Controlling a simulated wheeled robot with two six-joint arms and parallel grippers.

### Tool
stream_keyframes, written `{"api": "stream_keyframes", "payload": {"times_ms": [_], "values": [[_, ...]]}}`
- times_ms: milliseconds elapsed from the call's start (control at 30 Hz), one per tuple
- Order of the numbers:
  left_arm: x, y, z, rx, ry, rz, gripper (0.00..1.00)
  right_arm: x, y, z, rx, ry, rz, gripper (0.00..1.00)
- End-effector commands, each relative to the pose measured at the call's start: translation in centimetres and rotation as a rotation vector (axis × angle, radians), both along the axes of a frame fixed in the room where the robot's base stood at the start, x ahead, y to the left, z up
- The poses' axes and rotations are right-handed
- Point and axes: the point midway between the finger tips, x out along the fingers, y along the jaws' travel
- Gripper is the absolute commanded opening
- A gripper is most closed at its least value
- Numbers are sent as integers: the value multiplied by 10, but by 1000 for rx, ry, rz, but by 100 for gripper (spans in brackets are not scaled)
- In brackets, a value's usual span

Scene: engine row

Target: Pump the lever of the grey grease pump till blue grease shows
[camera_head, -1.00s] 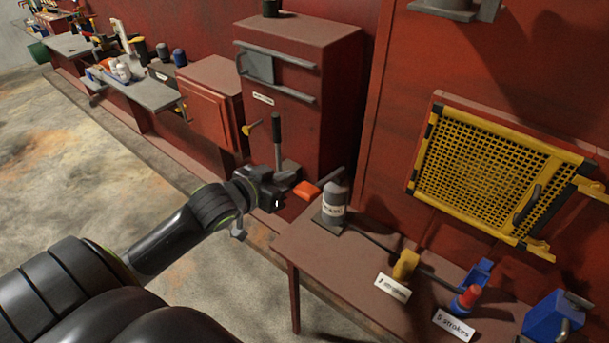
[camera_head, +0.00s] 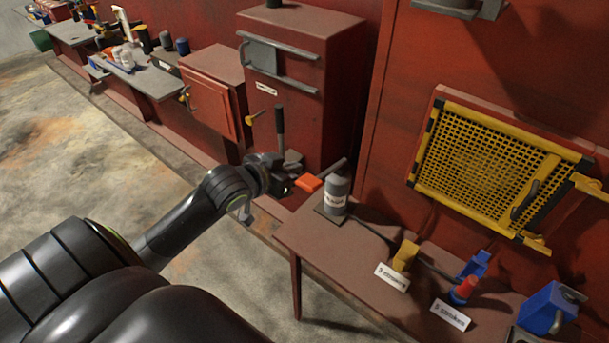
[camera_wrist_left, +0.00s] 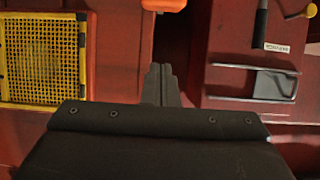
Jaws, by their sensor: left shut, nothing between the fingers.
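The grey grease pump (camera_head: 337,193) stands upright at the back left corner of the brown bench. Its lever ends in an orange grip (camera_head: 308,183) that points left, toward my left gripper. My left gripper (camera_head: 288,186) is shut and empty, just left of the orange grip in the head view; whether they touch is unclear. In the left wrist view, the shut fingertips (camera_wrist_left: 161,70) point up toward the orange grip (camera_wrist_left: 163,4), with a visible gap in the picture. A dark hose leads right from the pump. I make out no blue grease. My right gripper is out of view.
On the bench (camera_head: 310,250) stand a yellow part (camera_head: 405,255), a red-topped blue part (camera_head: 464,290) and a blue box (camera_head: 548,308). White stroke labels lie in front. A red cabinet (camera_head: 300,80) and an upright dark lever (camera_head: 280,125) stand behind my gripper.

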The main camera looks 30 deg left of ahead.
Motion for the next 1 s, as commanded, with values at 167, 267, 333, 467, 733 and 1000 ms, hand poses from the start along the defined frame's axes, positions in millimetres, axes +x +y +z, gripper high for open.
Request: {"api": "stream_keyframes", "payload": {"times_ms": [167, 267, 333, 467, 733, 1000], "values": [[28, -3, -11, -6, 0, 2, 0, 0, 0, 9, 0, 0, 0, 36], [41, -4, -18, -4, 1, 1, 0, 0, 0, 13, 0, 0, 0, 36], [50, -5, -22, -3, 0, 0, 0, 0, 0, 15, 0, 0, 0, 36], [51, -5, -39, -4, 7, 1, 0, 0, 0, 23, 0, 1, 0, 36], [47, -4, -63, 0, 2, -1, 0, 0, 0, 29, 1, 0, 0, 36], [46, -4, -66, 0, 0, -1, 0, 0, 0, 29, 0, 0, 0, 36]]}}
